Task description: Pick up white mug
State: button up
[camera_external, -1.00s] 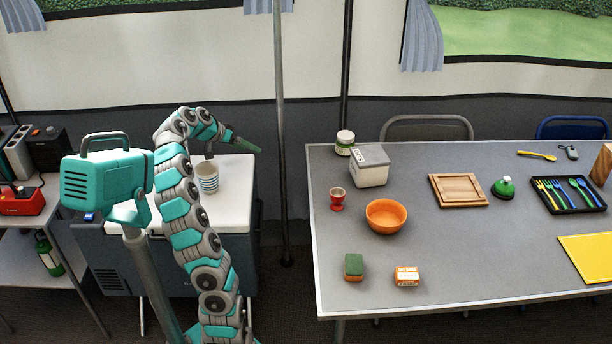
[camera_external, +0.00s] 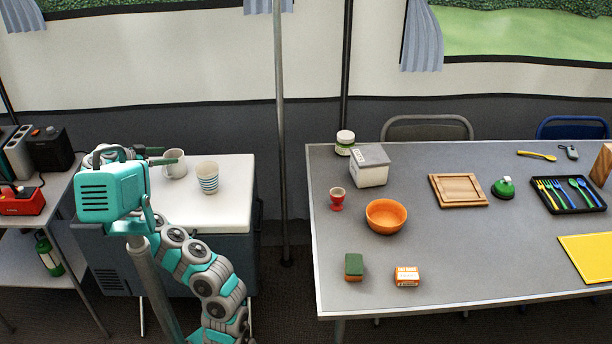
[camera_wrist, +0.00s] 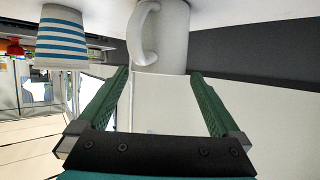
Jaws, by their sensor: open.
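The white mug (camera_external: 175,166) stands upright on the white top of the cooler-like box, left of a blue-striped cup. In the wrist view the mug (camera_wrist: 172,40) appears upper middle, with its handle to the left. My gripper (camera_external: 160,156) is open and close to the mug, on its left side in the external view. In the wrist view its two green fingers (camera_wrist: 160,74) are spread wide and the mug lies at or just beyond the tips, roughly between them. I cannot tell whether they touch it.
The blue-striped cup (camera_external: 207,180) stands just right of the mug; it also shows in the wrist view (camera_wrist: 61,42). A metal pole (camera_external: 281,130) rises right of the white top (camera_external: 225,212). The grey table (camera_external: 450,265) with several items is farther right.

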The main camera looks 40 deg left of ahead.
aim_at(179, 155)
jog(key=shift+w+d+f, duration=0.1)
jog(key=shift+w+f, duration=0.2)
jog(key=shift+w, duration=0.35)
jog(key=shift+b+x, duration=0.75)
jog(key=shift+x, duration=1.15)
jog(key=shift+w+f, duration=0.3)
jog(key=shift+w, duration=0.2)
jog(key=c, duration=1.3)
